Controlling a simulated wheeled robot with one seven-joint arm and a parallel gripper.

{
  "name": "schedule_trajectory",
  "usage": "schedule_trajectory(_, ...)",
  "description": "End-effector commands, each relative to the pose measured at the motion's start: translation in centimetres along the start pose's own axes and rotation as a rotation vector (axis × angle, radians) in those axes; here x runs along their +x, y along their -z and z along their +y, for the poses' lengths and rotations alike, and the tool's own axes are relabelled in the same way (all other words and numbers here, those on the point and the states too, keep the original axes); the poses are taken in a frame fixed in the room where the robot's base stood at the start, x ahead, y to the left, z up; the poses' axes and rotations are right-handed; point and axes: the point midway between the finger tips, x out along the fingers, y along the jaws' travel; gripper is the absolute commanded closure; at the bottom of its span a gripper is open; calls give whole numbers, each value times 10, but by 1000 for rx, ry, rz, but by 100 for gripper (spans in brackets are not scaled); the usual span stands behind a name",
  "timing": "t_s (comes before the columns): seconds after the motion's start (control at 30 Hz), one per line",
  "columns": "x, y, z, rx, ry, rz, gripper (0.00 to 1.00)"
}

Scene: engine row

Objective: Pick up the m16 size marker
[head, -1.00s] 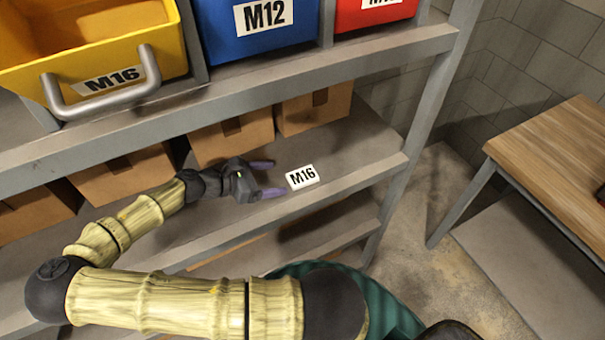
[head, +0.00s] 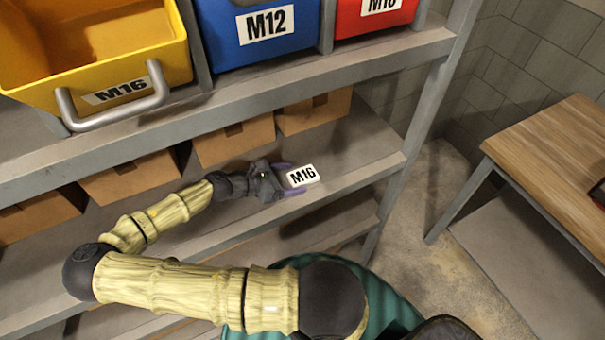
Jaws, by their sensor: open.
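The M16 size marker (head: 302,175) is a small white block with black "M16" lettering. It rests on the grey middle shelf (head: 350,150), near the shelf's right end. My gripper (head: 288,178) is open on the marker's left side, its purple fingers pointing right. One finger shows at the marker's far left edge and the other at its near left edge. The marker's left end is at or just between the fingertips. I cannot tell whether either finger touches it.
Cardboard boxes (head: 233,141) stand along the back of the same shelf. Above hang a yellow M16 bin (head: 120,93) with a grey handle, a blue M12 bin (head: 262,45) and a red bin (head: 375,20). A shelf post (head: 425,110) stands right. A wooden table (head: 555,150) is further right.

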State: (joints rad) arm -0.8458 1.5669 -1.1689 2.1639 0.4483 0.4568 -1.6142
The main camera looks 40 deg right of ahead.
Motion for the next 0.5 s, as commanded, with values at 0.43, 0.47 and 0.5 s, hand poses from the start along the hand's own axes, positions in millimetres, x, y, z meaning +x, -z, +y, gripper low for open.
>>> schedule_trajectory(0.43, 0, 0, 0, 1, 1, 0, 26)
schedule_trajectory(0.47, 0, 0, 0, 1, 0, 0, 32)
schedule_trajectory(0.5, 0, 0, 0, 1, 0, 0, 40)
